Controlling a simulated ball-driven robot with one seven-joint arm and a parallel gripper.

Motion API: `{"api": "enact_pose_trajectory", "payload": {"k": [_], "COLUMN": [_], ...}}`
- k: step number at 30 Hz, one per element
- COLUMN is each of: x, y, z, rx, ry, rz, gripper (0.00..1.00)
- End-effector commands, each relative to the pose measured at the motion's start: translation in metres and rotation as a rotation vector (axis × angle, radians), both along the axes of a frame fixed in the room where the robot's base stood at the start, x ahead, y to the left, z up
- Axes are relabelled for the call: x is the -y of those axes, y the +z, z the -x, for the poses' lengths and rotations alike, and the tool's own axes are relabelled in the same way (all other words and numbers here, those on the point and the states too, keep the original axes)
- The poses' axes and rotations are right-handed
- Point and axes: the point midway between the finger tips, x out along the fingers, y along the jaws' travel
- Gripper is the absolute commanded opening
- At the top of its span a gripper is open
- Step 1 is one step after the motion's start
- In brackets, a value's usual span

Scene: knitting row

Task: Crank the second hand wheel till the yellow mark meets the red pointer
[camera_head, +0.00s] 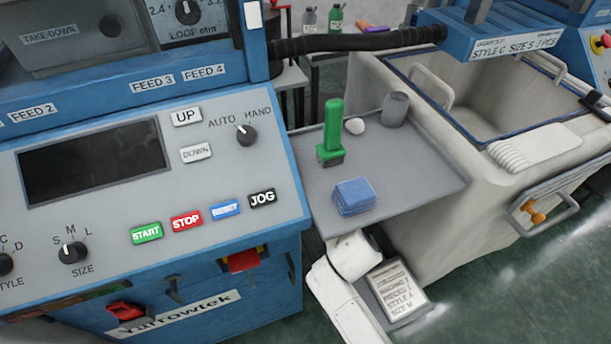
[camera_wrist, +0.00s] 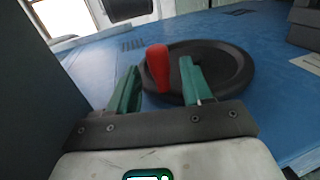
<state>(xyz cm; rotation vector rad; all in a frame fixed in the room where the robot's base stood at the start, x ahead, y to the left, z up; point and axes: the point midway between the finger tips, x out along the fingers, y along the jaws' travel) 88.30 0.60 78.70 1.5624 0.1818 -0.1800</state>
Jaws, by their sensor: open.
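The hand wheel (camera_wrist: 228,66) shows in the wrist view as a dark dished disc on a blue machine face. Its red crank handle (camera_wrist: 158,66) stands up at the left part of the disc. My gripper (camera_wrist: 160,82) is open, with one green finger on each side of the red handle in the picture. I cannot tell whether either finger touches it. No yellow mark or red pointer can be made out on the wheel in this view. The wheel and my gripper do not show in the head view.
The blue machine's control panel (camera_head: 100,190) fills the left of the head view. A grey shelf (camera_head: 420,180) holds a green-handled brush (camera_head: 333,125), a blue folded cloth (camera_head: 354,196) and a grey cup (camera_head: 395,108). A pale bin (camera_head: 460,105) stands at the right.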

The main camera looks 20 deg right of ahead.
Motion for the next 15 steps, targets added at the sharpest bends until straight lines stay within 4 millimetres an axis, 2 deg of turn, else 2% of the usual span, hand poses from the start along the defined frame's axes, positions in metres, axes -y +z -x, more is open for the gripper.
{"api": "enact_pose_trajectory", "payload": {"k": [1, 6, 15], "x": [0.000, 0.000, 0.000], "y": [-0.003, -0.009, -0.012], "z": [-0.010, -0.033, -0.046], "rx": [0.001, 0.000, -0.001], "ry": [-0.001, -0.001, 0.000], "rz": [0.000, 0.000, -0.001], "gripper": [0.50, 0.50, 0.50]}}
